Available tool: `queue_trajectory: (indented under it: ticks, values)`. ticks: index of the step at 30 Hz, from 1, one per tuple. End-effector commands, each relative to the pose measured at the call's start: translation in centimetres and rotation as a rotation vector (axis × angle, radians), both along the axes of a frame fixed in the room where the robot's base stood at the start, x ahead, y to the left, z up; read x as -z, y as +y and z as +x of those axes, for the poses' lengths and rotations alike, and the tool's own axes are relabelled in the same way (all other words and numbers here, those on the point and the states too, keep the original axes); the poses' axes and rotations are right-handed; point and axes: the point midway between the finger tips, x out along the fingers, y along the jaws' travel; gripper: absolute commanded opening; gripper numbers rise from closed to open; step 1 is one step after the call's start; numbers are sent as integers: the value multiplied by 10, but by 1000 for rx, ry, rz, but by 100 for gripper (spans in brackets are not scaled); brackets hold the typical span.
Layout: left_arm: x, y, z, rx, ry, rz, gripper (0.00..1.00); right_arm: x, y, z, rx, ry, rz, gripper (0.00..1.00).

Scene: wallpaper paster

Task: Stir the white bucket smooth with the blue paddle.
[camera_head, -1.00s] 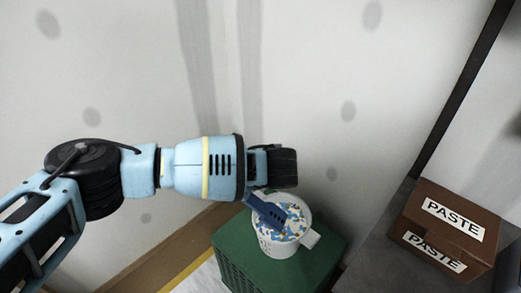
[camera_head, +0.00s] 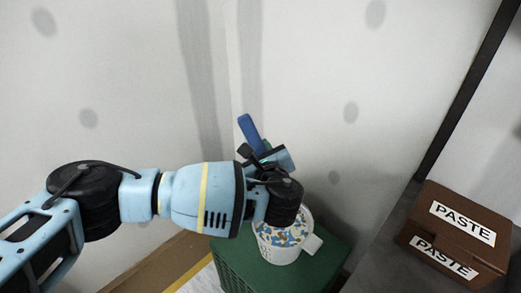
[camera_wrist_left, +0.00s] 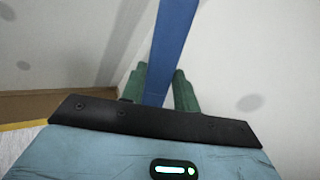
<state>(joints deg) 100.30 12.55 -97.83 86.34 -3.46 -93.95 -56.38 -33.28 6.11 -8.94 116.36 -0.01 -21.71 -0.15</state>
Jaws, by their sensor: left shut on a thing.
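The white bucket (camera_head: 279,252) stands upright on a green crate, its open top showing a white mix with blue and tan patches (camera_head: 283,234). My left gripper (camera_head: 263,152) is shut on the blue paddle (camera_head: 250,132), above and behind the bucket in the head view. The visible part of the paddle points up and left, clear of the bucket; my wrist may hide its other end. In the left wrist view the paddle (camera_wrist_left: 170,45) runs up between the green fingers. My right gripper is not in view.
The green crate (camera_head: 325,259) stands by the pale wall. A brown box marked PASTE (camera_head: 453,232) sits on a grey surface (camera_head: 375,262) to the right. A dark post (camera_head: 463,95) rises behind it. A yellow strip edges the floor at lower left.

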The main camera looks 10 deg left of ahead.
Motion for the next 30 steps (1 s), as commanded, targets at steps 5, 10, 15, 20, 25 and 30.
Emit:
queue_trajectory:
  ticks: [5, 10, 15, 20, 25, 30]
  values:
    - [15, 9, 1, -1, 2, -1, 1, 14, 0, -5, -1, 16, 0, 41]
    - [26, 18, 2, -2, 3, -1, 1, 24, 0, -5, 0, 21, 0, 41]
    - [37, 28, 3, -2, 2, 0, 1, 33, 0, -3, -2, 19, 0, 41]
    - [48, 36, 4, -2, 2, 0, 1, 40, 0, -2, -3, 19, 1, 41]
    - [59, 29, 3, -1, 2, -2, 1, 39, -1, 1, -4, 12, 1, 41]
    - [73, 23, 2, -2, 3, -2, 1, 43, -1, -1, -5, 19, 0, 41]
